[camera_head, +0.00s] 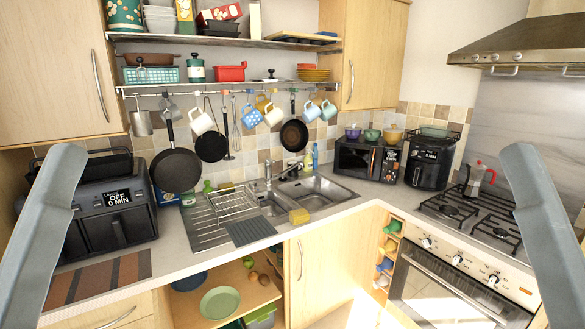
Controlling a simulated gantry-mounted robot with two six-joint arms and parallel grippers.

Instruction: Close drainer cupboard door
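The lower cupboard under the draining board stands open; its shelf (243,301) shows a green plate (220,303) and several vegetables. I cannot make out this cupboard's own swung-out door; it may be seen edge-on or lie below the frame. To the right of the opening, a pale wood door (322,262) with a vertical handle (300,259) appears closed. The metal draining board (205,232) and sink (320,190) are above. Grey parts of my two arms rise at the left and right edges.
An air fryer (108,211) stands on the counter at left. A hob (470,215) and oven (445,290) are at right. Mugs and pans hang from the rail (235,84). A dish rack (233,202) sits on the draining board. A drawer handle (117,318) shows at lower left.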

